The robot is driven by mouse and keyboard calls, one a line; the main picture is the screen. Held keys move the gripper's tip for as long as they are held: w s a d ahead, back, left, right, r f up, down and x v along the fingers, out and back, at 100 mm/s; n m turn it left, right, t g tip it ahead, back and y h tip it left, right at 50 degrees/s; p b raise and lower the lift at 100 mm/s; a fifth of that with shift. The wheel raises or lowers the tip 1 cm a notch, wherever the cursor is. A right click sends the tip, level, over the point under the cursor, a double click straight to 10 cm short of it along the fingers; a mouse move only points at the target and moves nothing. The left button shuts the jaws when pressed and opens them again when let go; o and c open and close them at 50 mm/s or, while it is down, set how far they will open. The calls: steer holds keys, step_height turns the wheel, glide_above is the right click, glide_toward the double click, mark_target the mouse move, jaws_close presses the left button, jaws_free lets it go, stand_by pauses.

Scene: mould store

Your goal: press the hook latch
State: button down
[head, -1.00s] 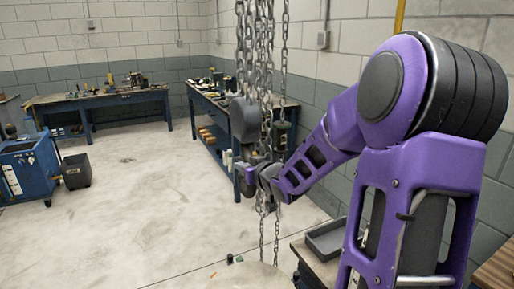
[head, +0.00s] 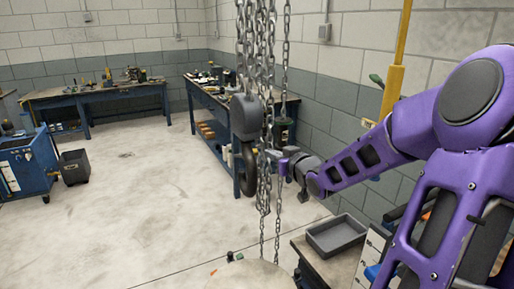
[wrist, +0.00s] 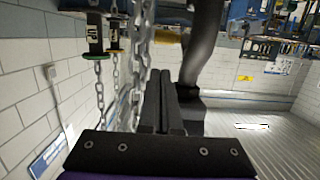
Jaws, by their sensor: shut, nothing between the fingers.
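A dark hook (head: 246,168) hangs under a grey hoist block (head: 243,118) among several chains in the head view. In the wrist view the dark curved hook (wrist: 205,42) stands just right of my fingers. I cannot make out the hook latch clearly in either view. My gripper (head: 272,154) is beside the hook, to its right, partly mixed with the chains. In the wrist view my gripper (wrist: 160,74) is shut and empty, its two dark fingers side by side. I cannot tell whether the fingertips touch the hook.
Chains (head: 264,60) hang close around the hook and beside my fingers. A grey tray (head: 337,236) sits on a surface at the lower right. A workbench (head: 212,108) stands behind along the wall. A yellow post (head: 396,60) rises behind my arm. The floor at left is open.

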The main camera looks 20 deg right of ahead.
steer(key=w+f+b, duration=0.2)
steer(key=w, duration=0.7)
steer(key=shift+w+a, duration=0.2)
steer(key=shift+w, duration=0.2)
steer(key=shift+w+r+p, duration=0.1)
steer(key=shift+w+p, duration=0.05)
steer(key=shift+p, duration=0.2)
